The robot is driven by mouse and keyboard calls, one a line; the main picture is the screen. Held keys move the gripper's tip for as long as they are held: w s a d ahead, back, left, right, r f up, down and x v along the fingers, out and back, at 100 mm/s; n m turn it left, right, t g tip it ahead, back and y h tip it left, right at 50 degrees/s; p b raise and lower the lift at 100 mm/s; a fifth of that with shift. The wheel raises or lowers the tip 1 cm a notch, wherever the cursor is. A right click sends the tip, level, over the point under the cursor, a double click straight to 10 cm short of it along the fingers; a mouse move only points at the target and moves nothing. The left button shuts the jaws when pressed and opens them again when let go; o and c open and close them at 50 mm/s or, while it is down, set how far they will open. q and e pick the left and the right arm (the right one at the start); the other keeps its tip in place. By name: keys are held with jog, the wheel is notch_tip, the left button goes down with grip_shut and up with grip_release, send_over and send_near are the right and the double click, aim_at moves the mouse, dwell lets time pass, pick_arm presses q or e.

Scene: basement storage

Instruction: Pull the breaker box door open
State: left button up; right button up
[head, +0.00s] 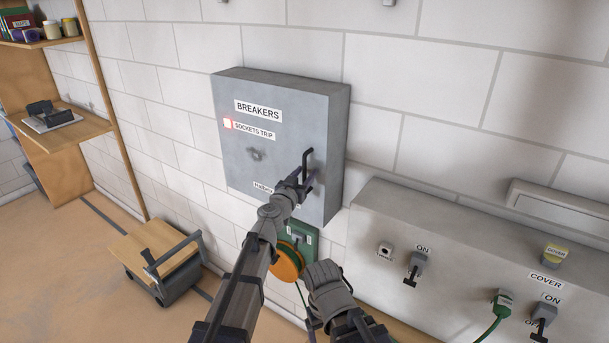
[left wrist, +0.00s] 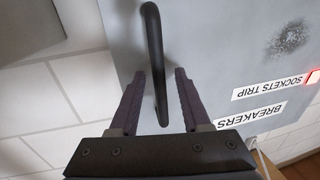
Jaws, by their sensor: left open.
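The grey breaker box (head: 234,160) hangs on the white block wall, labelled BREAKERS and SOCKETS TRIP with a red light. Its front door looks shut. A dark bar handle (head: 307,160) stands out near the door's right edge. My left gripper (head: 302,180) is at the handle's lower part. In the left wrist view, my left gripper (left wrist: 160,75) is open, with one finger on each side of the handle (left wrist: 153,45); gaps show on both sides. My right arm (head: 330,290) is low beneath the box; its fingers cannot be made out.
A grey panel (head: 455,240) with switches, covers and a green cable (head: 492,325) juts from the wall at right. An orange reel (head: 289,264) is below the box. A low cart (head: 160,255) and wooden shelves (head: 60,130) stand left. Floor between is clear.

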pick_arm(q)
grip_shut()
dwell(1.4)
